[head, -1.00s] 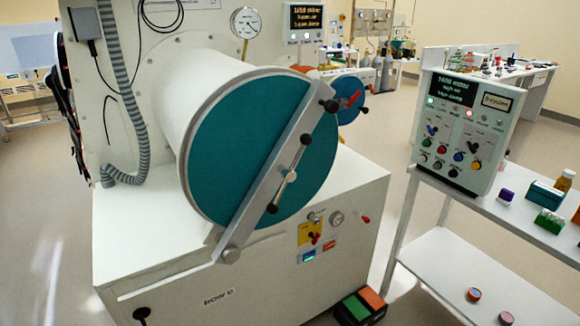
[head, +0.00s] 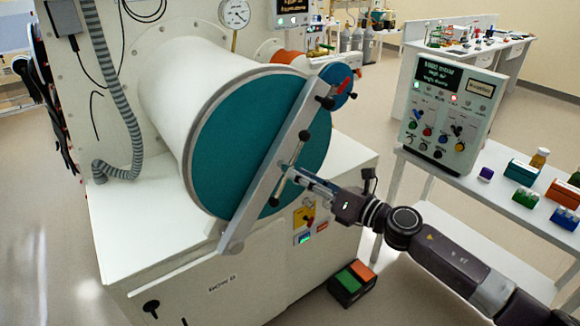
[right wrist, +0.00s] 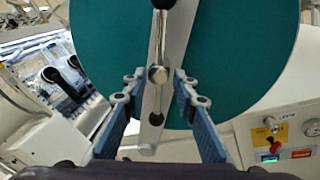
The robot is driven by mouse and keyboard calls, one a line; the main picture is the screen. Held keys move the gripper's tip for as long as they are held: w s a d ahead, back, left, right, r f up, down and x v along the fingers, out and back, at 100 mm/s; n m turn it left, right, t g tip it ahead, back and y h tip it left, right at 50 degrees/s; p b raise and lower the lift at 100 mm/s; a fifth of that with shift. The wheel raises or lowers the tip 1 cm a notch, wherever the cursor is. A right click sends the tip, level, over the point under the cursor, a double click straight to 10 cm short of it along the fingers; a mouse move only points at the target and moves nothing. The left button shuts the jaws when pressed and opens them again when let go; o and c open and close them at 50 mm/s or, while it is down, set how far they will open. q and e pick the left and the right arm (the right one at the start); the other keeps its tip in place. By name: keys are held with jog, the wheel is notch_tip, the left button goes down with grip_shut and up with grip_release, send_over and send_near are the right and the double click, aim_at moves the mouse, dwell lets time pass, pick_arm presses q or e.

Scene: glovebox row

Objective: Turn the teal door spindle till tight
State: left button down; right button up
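The teal door (head: 232,165) is a large round disc closing the white cylinder, with a grey bar slanting across it. The spindle (head: 291,172) is a metal rod handle with black ball ends and a central hub on the bar. It also shows in the right wrist view (right wrist: 157,75), running nearly upright. My right gripper (head: 290,172) reaches in from the right to the spindle. In the right wrist view its blue fingers (right wrist: 158,92) are spread on either side of the lower rod, with gaps on both sides. My left gripper is in neither view.
A pressure gauge (head: 234,13) is above the cylinder. A smaller blue door (head: 337,84) is behind at the right. A control box (head: 450,112) and coloured boxes stand on a white cart at the right. A red and green pedal (head: 352,282) is on the floor.

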jog(key=shift+p+x, duration=0.35)
jog(key=shift+x, duration=1.9)
grip_shut()
